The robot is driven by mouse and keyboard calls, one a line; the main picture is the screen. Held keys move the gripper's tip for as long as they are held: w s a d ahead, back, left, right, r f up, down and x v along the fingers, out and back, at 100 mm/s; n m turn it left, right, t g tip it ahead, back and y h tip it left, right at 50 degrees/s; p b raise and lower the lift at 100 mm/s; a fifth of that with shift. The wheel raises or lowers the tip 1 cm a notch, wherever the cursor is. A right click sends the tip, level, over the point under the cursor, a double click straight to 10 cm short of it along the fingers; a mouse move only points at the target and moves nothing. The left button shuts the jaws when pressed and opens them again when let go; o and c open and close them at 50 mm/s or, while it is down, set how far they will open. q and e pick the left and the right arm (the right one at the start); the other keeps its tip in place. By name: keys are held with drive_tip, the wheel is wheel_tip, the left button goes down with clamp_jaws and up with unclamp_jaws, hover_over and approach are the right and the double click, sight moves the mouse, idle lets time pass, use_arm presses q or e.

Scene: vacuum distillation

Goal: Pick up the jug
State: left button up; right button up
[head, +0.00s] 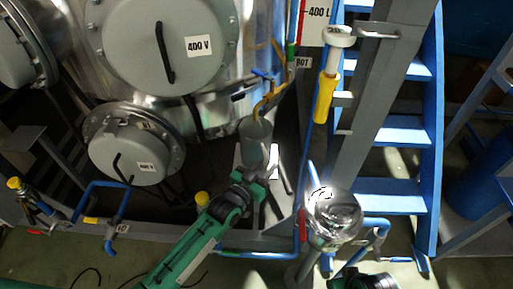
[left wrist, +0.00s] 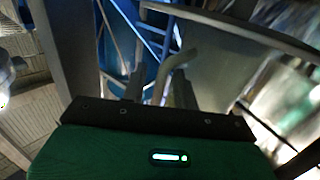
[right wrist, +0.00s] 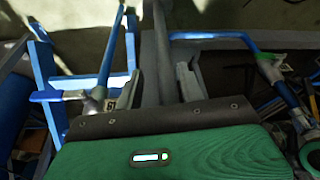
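The jug (head: 256,133) looks like a grey, upright cylinder in the middle of the head view, in front of the large steel vessel. My left gripper (head: 257,168) is at its near side, with the fingers pointing to it. In the left wrist view the jug's wide, pale body (left wrist: 218,72) fills the right, and its curved handle (left wrist: 181,58) runs down between the fingers (left wrist: 160,90). These fingers stand apart; a firm grip is not visible. My right gripper (right wrist: 158,85) is open, with nothing held, and a grey post shows beyond the gap between its fingers.
A steel vessel with a round hatch (head: 165,45) stands behind the jug. Blue steps (head: 392,133) and a grey column (head: 365,110) are to the right. A shiny round vessel (head: 333,215) and blue pipes (head: 375,228) stand near my right arm. A yellow-handled valve pipe (head: 325,98) hangs beside the column.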

use_arm(q)
clamp_jaws()
drive_tip(key=shift+r, duration=0.1)
